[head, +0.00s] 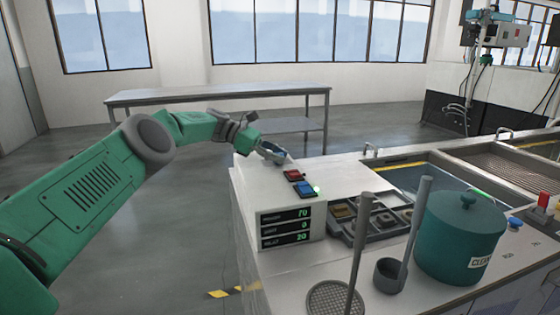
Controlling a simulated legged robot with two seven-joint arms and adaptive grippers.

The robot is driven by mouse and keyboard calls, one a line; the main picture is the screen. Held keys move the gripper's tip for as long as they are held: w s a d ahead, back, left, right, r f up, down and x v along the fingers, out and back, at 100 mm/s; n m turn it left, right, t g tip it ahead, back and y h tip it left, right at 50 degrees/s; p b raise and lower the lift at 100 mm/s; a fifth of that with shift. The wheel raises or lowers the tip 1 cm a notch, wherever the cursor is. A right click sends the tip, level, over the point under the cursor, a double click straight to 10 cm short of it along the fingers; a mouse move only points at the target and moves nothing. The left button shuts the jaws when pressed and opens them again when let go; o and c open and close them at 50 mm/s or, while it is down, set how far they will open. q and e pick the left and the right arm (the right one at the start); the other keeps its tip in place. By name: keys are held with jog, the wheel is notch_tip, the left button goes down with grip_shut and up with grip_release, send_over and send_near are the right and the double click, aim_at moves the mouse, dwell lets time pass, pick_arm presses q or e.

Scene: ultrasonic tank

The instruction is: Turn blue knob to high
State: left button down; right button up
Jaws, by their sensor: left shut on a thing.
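My left gripper (272,152) reaches in from the left to the far left corner of the white control console (330,172). My right gripper is not in view.
A teal canister (460,240), a parts tray (372,217) and a tank (445,183) are right.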

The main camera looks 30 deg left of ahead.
pick_arm(q)
jog(key=shift+a+f, duration=0.15)
jog(key=shift+f, duration=0.05)
dwell(0.3)
jog(key=c, duration=1.2)
grip_release()
jog(key=shift+w+a+f, duration=0.1)
jog(key=shift+w+a, duration=0.1)
jog(key=shift+a, duration=0.1)
